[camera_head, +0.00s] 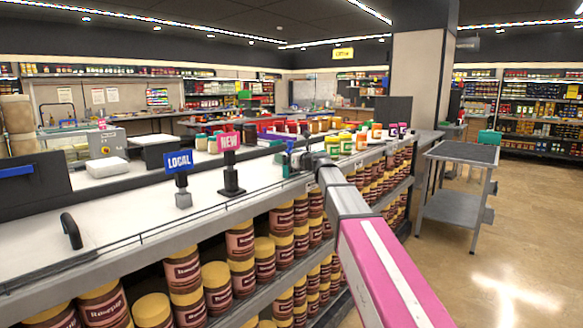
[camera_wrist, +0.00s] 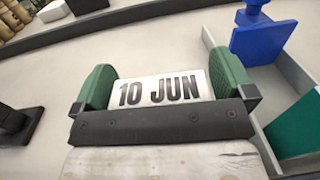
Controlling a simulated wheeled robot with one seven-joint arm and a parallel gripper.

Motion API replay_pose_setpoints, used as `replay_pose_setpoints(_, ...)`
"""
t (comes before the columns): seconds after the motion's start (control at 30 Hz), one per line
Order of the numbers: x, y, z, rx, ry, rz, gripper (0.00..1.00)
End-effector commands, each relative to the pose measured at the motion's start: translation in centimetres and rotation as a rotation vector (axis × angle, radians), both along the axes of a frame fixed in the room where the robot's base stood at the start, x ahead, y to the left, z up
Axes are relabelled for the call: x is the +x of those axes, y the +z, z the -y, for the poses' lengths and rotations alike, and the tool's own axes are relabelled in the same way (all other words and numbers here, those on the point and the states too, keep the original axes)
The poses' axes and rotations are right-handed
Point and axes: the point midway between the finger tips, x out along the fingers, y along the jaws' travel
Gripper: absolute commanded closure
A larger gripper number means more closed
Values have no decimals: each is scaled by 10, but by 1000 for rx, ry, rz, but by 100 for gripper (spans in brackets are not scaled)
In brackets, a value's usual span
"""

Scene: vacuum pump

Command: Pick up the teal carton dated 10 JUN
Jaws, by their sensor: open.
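In the wrist view a pale face printed "10 JUN" (camera_wrist: 160,90) lies between the two green-padded fingers of my gripper (camera_wrist: 160,72). The fingers are open, one on each side of it. I cannot tell whether they touch it. The rest of this item, including any teal sides, is hidden by the fingers and the dark palm bar. In the head view my gripper (camera_head: 297,160) is low over the white counter top, near its aisle-side edge. The dated face cannot be made out there.
In the wrist view, a blue piece (camera_wrist: 263,40) and a teal panel (camera_wrist: 299,128) stand at right by a grey divider. In the head view, a pink NEW sign (camera_head: 229,141) and blue LOCAL sign (camera_head: 180,161) stand left on the counter (camera_head: 130,215). A teal box (camera_head: 489,137) sits on a cart.

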Motion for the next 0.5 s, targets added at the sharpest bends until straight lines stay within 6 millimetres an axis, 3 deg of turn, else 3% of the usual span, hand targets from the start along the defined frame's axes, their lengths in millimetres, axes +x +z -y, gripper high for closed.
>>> replay_pose_setpoints(0.13, -1, 0, 0, 0, 0, 0, 0)
replay_pose_setpoints(0.27, -1, 0, 0, 0, 0, 0, 42)
replay_pose_setpoints(0.5, -1, 0, 0, 0, 0, 0, 44)
